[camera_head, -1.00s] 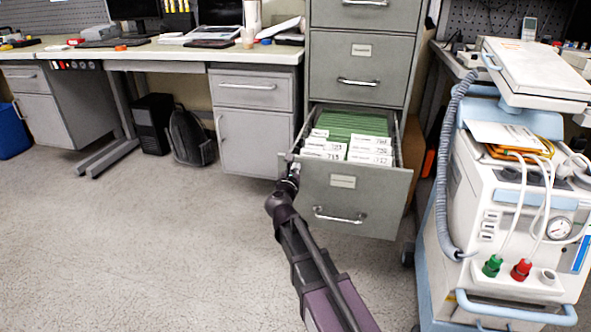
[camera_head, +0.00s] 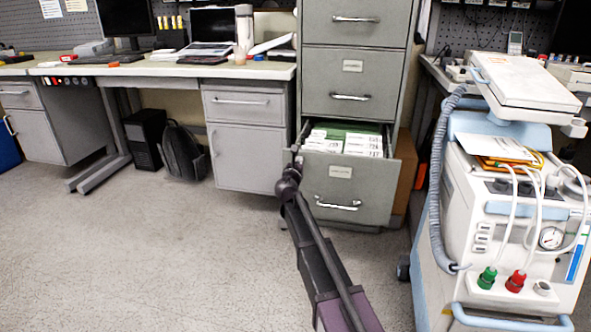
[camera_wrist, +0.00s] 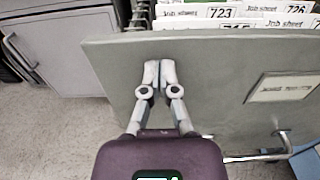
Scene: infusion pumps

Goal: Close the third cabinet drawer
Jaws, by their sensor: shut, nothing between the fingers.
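The grey filing cabinet (camera_head: 357,70) stands in the middle of the head view. Its lowest visible drawer (camera_head: 344,178) is partly open, with a label plate and a bar handle (camera_head: 337,206) on its front. White-labelled files with green folders (camera_head: 349,139) show inside. My gripper (camera_wrist: 159,67) is shut and empty, its fingertips against or very close to the upper left part of the drawer front (camera_wrist: 215,95) in the wrist view. In the head view my gripper (camera_head: 295,160) is at the drawer's left edge, partly hidden by my arm.
A white medical machine (camera_head: 510,215) with a grey hose stands close on the right. A desk cabinet (camera_head: 247,140) is just left of the filing cabinet, with a backpack (camera_head: 184,150) beyond it. The floor in front left is clear.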

